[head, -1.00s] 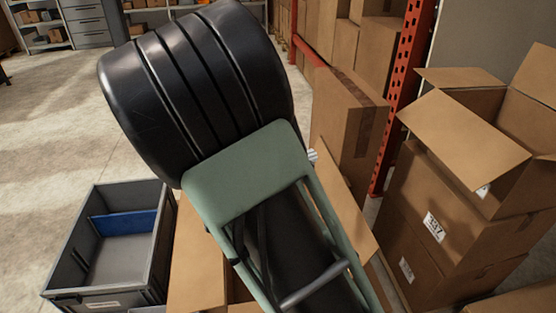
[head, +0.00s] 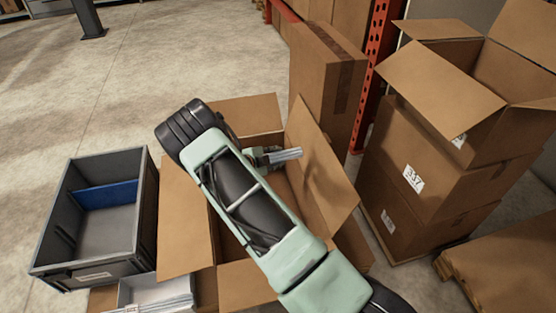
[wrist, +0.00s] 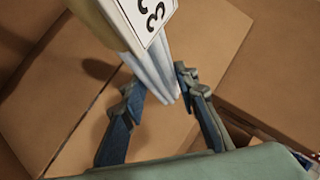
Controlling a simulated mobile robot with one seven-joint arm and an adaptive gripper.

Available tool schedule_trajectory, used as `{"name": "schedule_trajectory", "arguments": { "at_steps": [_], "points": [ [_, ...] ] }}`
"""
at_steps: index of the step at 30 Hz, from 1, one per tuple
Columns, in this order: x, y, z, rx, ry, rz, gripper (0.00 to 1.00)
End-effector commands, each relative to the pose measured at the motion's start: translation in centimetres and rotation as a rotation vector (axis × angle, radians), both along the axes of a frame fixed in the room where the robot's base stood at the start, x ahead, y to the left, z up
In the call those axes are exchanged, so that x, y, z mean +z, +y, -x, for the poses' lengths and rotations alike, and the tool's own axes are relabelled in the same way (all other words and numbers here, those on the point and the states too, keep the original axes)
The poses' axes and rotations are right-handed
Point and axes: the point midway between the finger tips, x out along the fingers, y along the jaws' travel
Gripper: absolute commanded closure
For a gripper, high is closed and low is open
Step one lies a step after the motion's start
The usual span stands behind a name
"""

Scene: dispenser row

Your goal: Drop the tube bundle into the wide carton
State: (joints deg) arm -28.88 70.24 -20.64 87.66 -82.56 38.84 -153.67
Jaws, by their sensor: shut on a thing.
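The tube bundle (head: 286,155), a sheaf of pale grey-white tubes, sticks out to the right of my gripper (head: 266,156). In the wrist view the tubes (wrist: 158,68) pass between the two blue-green fingers of my gripper (wrist: 158,103), which is shut on them. A white printed label shows at the top there. The wide carton (head: 186,222) stands open with its flaps spread. In the head view my gripper and the bundle appear over its opening, near the right flap (head: 318,165). My arm hides much of its inside, and the bundle's height above it is unclear.
A grey bin (head: 105,262) with a blue divider stands left of the carton. A small white tray (head: 158,288) of papers is in front. Stacked cartons (head: 430,185), the top one open, stand at the right. A tall carton (head: 325,85) and a red rack post are behind.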

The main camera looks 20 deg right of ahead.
Motion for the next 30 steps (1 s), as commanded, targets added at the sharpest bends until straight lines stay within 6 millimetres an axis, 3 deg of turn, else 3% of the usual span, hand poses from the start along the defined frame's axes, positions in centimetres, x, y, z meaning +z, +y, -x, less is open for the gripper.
{"name": "schedule_trajectory", "arguments": {
  "at_steps": [11,21,30],
  "points": [
    [-2.6,-0.3,0.0,-0.015,-0.001,0.000,0.99],
    [-6.4,-0.3,0.0,-0.013,-0.003,-0.001,0.99],
    [-7.1,-0.3,0.0,-0.013,-0.003,-0.001,0.99]
  ]
}}
